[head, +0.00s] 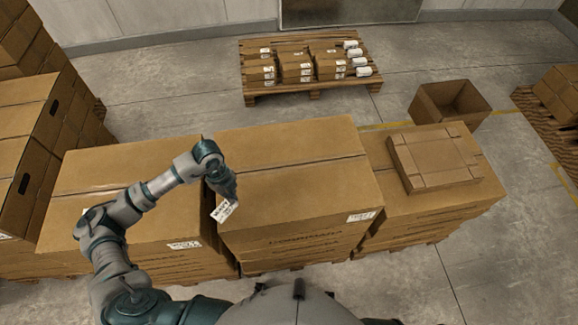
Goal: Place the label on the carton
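My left gripper (225,194) points down over the left edge of the large middle carton (300,185). It appears shut on a small white label (222,211) with dark print. The label hangs tilted at the fingertips by the carton's front left corner; whether it touches the carton I cannot tell. My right gripper is not in view.
A closed carton (85,172) stands left of the middle one. A flat carton (435,157) lies on the right stack (430,205). An open empty box (450,103) stands behind it. A pallet (300,87) of small cartons and white rolls is at the back. Grey floor between is clear.

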